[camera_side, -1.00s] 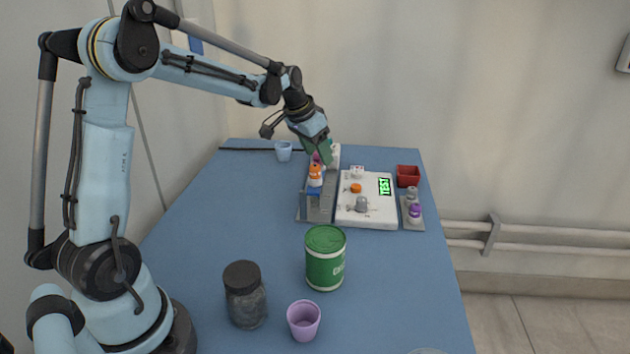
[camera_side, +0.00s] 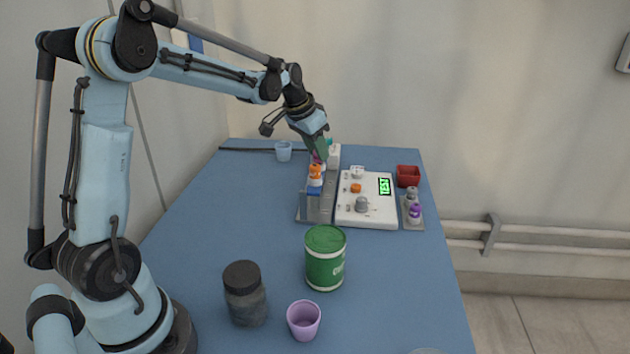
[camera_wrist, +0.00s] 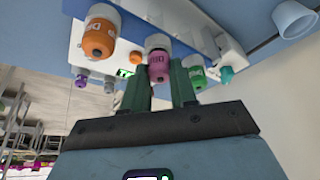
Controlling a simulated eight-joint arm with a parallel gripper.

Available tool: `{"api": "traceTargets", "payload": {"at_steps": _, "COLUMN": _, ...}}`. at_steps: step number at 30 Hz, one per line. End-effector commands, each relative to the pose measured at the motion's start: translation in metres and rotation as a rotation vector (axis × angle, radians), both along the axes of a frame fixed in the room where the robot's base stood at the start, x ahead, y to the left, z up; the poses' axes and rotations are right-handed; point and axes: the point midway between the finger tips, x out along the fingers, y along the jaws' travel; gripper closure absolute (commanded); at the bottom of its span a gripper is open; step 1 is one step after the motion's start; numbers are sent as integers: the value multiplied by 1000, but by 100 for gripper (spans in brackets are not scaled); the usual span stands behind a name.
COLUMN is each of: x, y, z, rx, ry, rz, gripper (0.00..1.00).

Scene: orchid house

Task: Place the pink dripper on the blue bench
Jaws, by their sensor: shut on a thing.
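The pink dripper (camera_wrist: 158,66) has a white body and stands in the row of drippers. In the side view it (camera_side: 319,159) is mostly hidden by my fingers and the orange dripper. My gripper (camera_wrist: 159,80) is shut on it, with one green finger on each side; in the side view my gripper (camera_side: 320,152) points down at the rack's far part. The orange dripper (camera_side: 315,174) stands just in front, and the green dripper (camera_wrist: 195,73) is close behind my fingers in the wrist view. The blue bench (camera_side: 220,240) spreads under everything.
The grey rack (camera_side: 316,214) adjoins a white device (camera_side: 368,213) with a lit display. A red box (camera_side: 407,176), grey and purple drippers (camera_side: 414,211), a green can (camera_side: 325,260), dark jar (camera_side: 245,293), lilac cup (camera_side: 304,320) and blue cup (camera_side: 283,151) stand around. The bench's left middle is clear.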

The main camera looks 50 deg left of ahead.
Motion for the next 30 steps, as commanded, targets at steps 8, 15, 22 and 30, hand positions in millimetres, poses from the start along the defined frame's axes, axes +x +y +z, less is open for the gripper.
{"api": "traceTargets", "payload": {"at_steps": 8, "x": -1, "y": 0, "z": 38, "rx": 0, "ry": 0, "rz": 0, "gripper": 100}}
{"api": "traceTargets", "payload": {"at_steps": 15, "x": -11, "y": -59, "z": 70, "rx": 1, "ry": 0, "rz": -7, "gripper": 100}}
{"api": "traceTargets", "payload": {"at_steps": 22, "x": -19, "y": -97, "z": 93, "rx": 1, "ry": 0, "rz": -4, "gripper": 100}}
{"api": "traceTargets", "payload": {"at_steps": 30, "x": -32, "y": -114, "z": 101, "rx": 0, "ry": 0, "rz": 0, "gripper": 100}}
